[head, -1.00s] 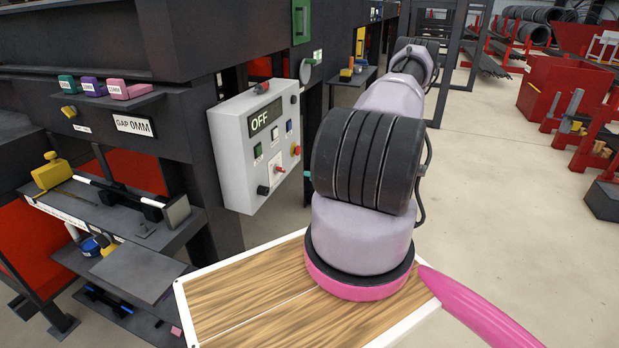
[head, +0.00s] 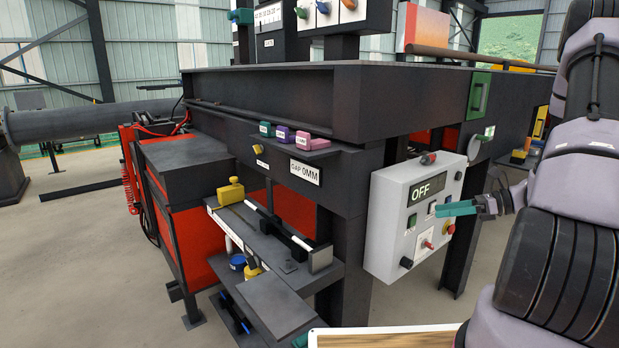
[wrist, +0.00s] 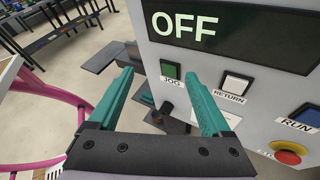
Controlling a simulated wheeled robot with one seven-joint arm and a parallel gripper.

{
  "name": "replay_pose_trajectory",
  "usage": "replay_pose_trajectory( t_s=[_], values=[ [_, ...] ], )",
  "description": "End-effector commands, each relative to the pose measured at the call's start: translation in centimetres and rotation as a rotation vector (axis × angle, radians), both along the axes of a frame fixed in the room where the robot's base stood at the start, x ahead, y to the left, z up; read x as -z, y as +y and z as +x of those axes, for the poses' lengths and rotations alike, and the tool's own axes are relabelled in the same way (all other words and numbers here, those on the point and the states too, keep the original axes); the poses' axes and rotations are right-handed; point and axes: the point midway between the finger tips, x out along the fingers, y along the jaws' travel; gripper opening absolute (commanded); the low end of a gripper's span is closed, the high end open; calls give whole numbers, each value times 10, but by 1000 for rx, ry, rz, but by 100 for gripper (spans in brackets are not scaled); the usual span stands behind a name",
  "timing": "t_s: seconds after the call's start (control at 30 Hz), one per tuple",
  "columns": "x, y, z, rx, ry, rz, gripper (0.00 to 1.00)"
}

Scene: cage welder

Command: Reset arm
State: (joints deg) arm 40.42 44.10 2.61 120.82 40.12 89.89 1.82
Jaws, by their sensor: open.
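My gripper (head: 462,208) has teal fingers and is open and empty. In the head view it is in front of the right part of a grey control box (head: 385,225), which has a display (head: 426,189) reading OFF. My arm fills the right side. In the wrist view the open fingers of my gripper (wrist: 146,68) point along the box's face, below the OFF display (wrist: 230,35). Nothing is between the fingers. I cannot tell if the finger touches the box.
The wrist view shows a white RETURN button (wrist: 236,82), a blue RUN button (wrist: 306,113) and a red stop button (wrist: 287,158). Floor is free at lower left.

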Motion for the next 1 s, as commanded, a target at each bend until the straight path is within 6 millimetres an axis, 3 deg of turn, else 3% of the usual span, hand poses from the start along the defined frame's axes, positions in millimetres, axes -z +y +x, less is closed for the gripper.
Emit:
replay_pose_trajectory(
  t_s=[0.03,0.1,0.5,0.73,1.0],
  values=[
    [-21,13,-3,-69,-43,-69,82],
    [-44,28,-10,-160,-96,-161,82],
    [-152,95,-72,-620,-454,-683,82],
    [-204,116,-115,-828,-705,-985,82],
    [-256,127,-164,-993,-1028,-1328,82]
  ],
)
